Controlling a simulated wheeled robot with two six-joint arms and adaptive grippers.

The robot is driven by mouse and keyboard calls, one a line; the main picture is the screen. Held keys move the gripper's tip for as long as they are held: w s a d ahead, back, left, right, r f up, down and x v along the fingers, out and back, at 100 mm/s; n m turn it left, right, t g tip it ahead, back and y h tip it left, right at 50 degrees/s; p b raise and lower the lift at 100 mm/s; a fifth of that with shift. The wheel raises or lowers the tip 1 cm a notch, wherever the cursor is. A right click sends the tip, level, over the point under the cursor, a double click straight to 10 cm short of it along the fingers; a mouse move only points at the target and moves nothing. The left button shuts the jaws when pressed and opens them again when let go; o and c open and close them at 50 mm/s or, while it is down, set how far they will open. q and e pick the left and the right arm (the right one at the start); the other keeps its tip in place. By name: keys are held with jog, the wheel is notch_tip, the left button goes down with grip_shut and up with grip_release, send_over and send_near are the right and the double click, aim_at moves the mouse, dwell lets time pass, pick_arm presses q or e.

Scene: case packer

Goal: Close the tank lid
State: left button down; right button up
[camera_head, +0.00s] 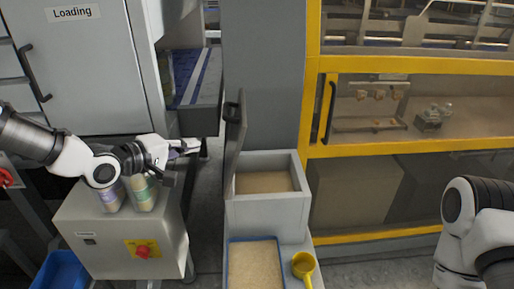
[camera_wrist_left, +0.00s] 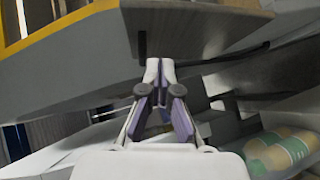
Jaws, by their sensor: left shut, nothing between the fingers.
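The grey tank (camera_head: 267,210) stands in the middle of the head view, with tan grainy material inside. Its lid (camera_head: 237,142) stands open, nearly upright, along the tank's left side. A black handle (camera_head: 232,112) sits on the lid's left face near the top. My left gripper (camera_head: 203,148) is left of the lid, apart from it, pointing right. In the left wrist view its fingers (camera_wrist_left: 160,68) are together and empty, before a large grey surface that I cannot identify surely. My right arm shows at the right edge, but its gripper is out of view.
A grey cabinet with a red button (camera_head: 143,251) and several jars (camera_head: 143,193) is below my left arm. A blue-rimmed tray (camera_head: 254,265) and a yellow scoop (camera_head: 303,265) lie in front of the tank. A yellow-framed machine (camera_head: 400,151) stands right; a grey column (camera_head: 263,70) rises behind.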

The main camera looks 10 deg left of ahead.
pick_arm(q)
notch_tip(320, 180, up, 5)
jog(key=t, duration=0.1)
jog(key=p, duration=0.3)
send_near(241, 120)
jog(key=w+a, duration=0.1)
jog(key=w, duration=0.3)
jog(key=w+d+p, duration=0.1)
jog(key=d+f, duration=0.1)
jog(key=shift+w+d+f+p, duration=0.15)
jog(key=shift+w+d+p, duration=0.15)
jog(key=shift+w+p, duration=0.05)
jog(key=shift+d+f+h, duration=0.2)
jog(key=shift+d+h, duration=0.1)
jog(key=shift+d, duration=0.2)
pick_arm(e)
notch_tip(241, 120, up, 4)
jog(key=shift+a+f, duration=0.1)
pick_arm(q)
jog(key=shift+a, duration=0.1)
pick_arm(e)
jog(key=shift+w, duration=0.1)
